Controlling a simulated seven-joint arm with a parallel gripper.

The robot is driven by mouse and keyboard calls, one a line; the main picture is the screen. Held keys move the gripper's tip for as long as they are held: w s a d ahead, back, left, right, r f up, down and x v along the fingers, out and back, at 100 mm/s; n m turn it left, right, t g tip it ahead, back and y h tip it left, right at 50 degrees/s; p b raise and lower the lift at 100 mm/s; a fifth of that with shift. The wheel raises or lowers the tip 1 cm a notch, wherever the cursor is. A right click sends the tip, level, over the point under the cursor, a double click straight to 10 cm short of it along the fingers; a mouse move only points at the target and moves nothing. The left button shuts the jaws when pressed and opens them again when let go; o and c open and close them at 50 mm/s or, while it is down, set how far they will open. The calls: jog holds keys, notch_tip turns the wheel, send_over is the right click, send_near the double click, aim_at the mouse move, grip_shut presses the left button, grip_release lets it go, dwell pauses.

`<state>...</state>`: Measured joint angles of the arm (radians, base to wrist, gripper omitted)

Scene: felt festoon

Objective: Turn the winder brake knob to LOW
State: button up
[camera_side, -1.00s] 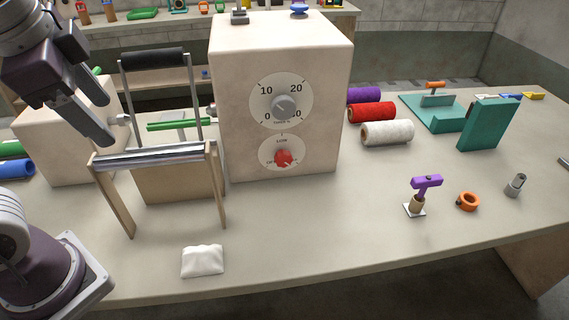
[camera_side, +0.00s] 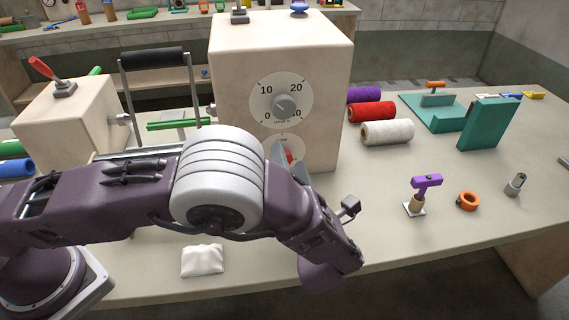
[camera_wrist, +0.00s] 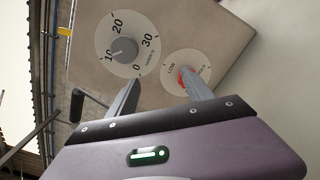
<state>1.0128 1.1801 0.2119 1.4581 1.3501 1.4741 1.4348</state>
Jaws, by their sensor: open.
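The red knob (camera_side: 289,155) sits on the lower round dial of the beige box (camera_side: 327,100); my fingers partly cover it in the side view. In the wrist view, the red knob (camera_wrist: 182,78) shows behind the right fingertip, with LOW legible at the dial's upper left. Its pointer direction cannot be told. My gripper (camera_wrist: 161,78) is open, both fingers pointing at the box face. The knob lies near the right finger, not centred between the fingers. Whether that finger touches it is unclear. The gripper (camera_side: 290,150) is in front of the lower dial in the side view.
A larger numbered dial with a grey knob (camera_side: 285,106) is just above. My arm crosses over the front of the table, beyond a white cloth pad (camera_side: 202,260). Thread spools (camera_side: 387,133) and a purple-handled tool (camera_side: 426,183) stand to the right.

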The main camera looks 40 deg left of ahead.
notch_tip(320, 180, down, 6)
jog(key=shift+f, duration=0.1)
jog(key=x, duration=0.7)
jog(key=shift+f, duration=0.25)
jog(key=shift+c, duration=0.5)
grip_shut()
jog(key=shift+n, duration=0.3)
